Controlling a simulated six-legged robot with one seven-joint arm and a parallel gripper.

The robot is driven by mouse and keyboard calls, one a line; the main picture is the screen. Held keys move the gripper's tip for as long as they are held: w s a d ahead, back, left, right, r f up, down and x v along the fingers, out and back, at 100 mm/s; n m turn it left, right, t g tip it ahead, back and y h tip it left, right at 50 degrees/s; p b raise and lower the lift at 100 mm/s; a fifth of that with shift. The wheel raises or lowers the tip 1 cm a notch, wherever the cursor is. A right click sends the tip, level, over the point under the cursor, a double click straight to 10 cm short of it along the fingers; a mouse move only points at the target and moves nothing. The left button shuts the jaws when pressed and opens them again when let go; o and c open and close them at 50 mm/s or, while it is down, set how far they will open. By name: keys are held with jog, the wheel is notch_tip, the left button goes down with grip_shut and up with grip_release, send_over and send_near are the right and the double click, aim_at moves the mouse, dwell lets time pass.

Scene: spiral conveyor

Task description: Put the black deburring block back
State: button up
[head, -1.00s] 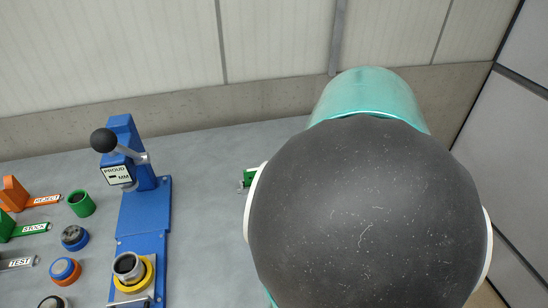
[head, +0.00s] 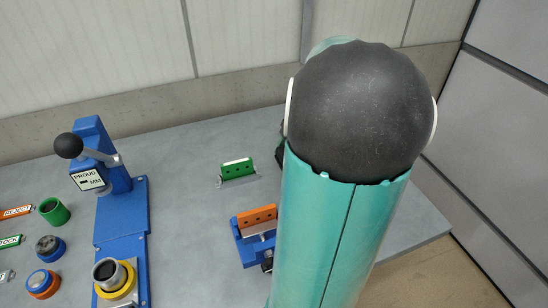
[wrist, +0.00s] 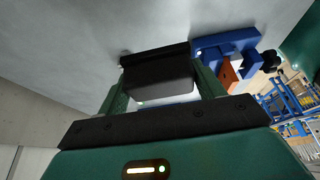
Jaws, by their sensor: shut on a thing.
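The black deburring block (wrist: 160,78) is held between the two green fingers of my gripper (wrist: 162,86) in the wrist view. It has a wider dark lip along its far edge. The grey bench top shows beyond it; I cannot tell how high the block is above it. In the head view my arm hides most of the gripper and the block.
A green block (head: 237,168) stands in a small holder on the bench. An orange block (head: 258,218) sits on a blue fixture (head: 243,248), also seen in the wrist view (wrist: 226,42). A blue lever press (head: 120,205) stands at left near several coloured rings.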

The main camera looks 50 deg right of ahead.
jog(key=w+d+f, duration=0.2)
jog(key=f, duration=0.1)
jog(key=w+d+f, duration=0.1)
jog(key=d+f, duration=0.1)
jog(key=shift+w+f, duration=0.15)
jog(key=shift+f, duration=0.05)
jog(key=f, duration=0.3)
jog(key=shift+w+d+f, duration=0.15)
jog(key=shift+w+d, duration=0.1)
jog(key=shift+d, duration=0.1)
jog(key=shift+f, duration=0.15)
jog(key=shift+f, duration=0.15)
jog(key=shift+f, duration=0.35)
jog(key=shift+f, duration=0.15)
